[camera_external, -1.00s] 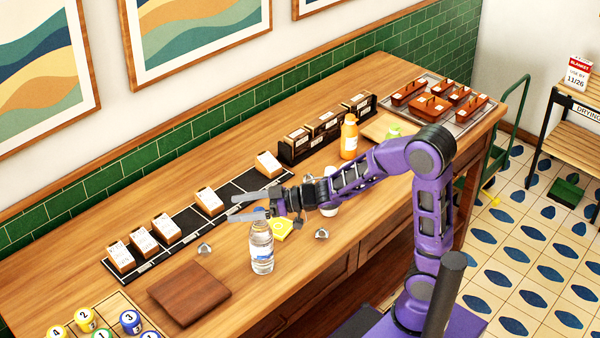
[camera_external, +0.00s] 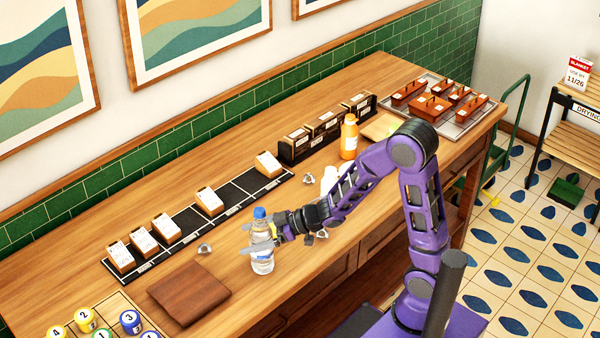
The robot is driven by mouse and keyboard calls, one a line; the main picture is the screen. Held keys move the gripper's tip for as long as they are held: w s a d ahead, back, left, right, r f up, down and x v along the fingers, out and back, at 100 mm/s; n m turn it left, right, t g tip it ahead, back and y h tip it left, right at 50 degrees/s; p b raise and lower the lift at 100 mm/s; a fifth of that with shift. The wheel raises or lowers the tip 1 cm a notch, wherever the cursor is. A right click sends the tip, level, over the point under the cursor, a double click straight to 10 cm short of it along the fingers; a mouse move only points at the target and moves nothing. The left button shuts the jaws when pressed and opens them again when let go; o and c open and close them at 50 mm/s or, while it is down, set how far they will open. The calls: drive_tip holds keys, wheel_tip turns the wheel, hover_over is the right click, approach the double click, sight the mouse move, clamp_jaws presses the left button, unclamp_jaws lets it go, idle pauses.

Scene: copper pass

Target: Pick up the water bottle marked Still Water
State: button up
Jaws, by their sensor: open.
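A clear water bottle with a blue cap (camera_external: 261,265) stands upright near the front edge of the wooden counter. Its label is too small to read. My gripper (camera_external: 261,247) is low at the bottle's middle, coming from the right, with its fingers spread around the bottle. The fingers cover part of the bottle's body, and I cannot tell whether they touch it.
A folded brown cloth or board (camera_external: 189,292) lies left of the bottle. Behind is a black strip (camera_external: 238,196) with several card blocks. An orange bottle (camera_external: 349,138) and a white item (camera_external: 329,178) stand to the right. Numbered balls (camera_external: 131,321) sit front left.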

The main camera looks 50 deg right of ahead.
drive_tip(key=shift+w, duration=0.1)
clamp_jaws()
idle(0.5)
